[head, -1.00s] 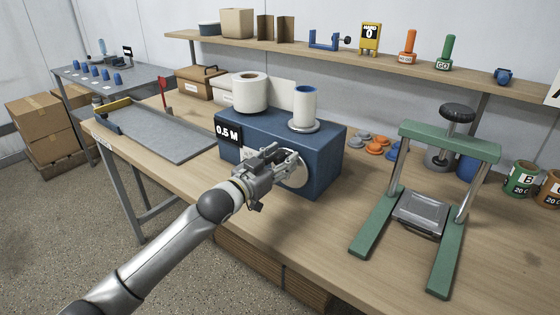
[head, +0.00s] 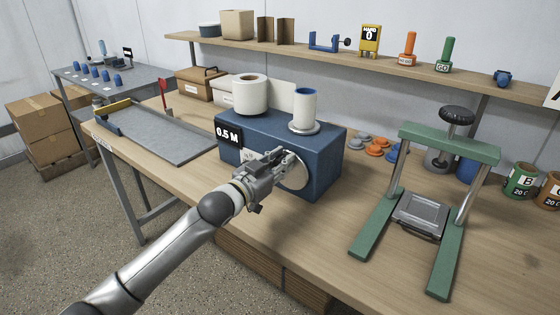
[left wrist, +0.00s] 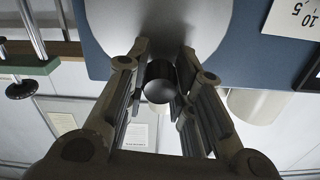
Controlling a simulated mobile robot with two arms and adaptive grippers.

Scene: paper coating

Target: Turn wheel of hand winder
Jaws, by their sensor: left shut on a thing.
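The hand winder is a blue box (head: 325,172) on the workbench, with a white roll (head: 251,94) and a blue-cored spool (head: 304,108) on top. Its pale round wheel (head: 295,173) is on the front face, partly hidden by my left gripper (head: 285,160). In the left wrist view the wheel (left wrist: 150,30) fills the top middle, and a dark cylindrical knob (left wrist: 159,82) sits between the fingers of my left gripper (left wrist: 160,85). The gripper is shut on this knob. My right gripper is in neither view.
A green press frame (head: 450,145) stands right of the winder. Orange and grey discs (head: 375,148) lie behind, between them. A grey cutting board (head: 165,135) lies left. A shelf (head: 350,62) runs along the wall. The bench front right is clear.

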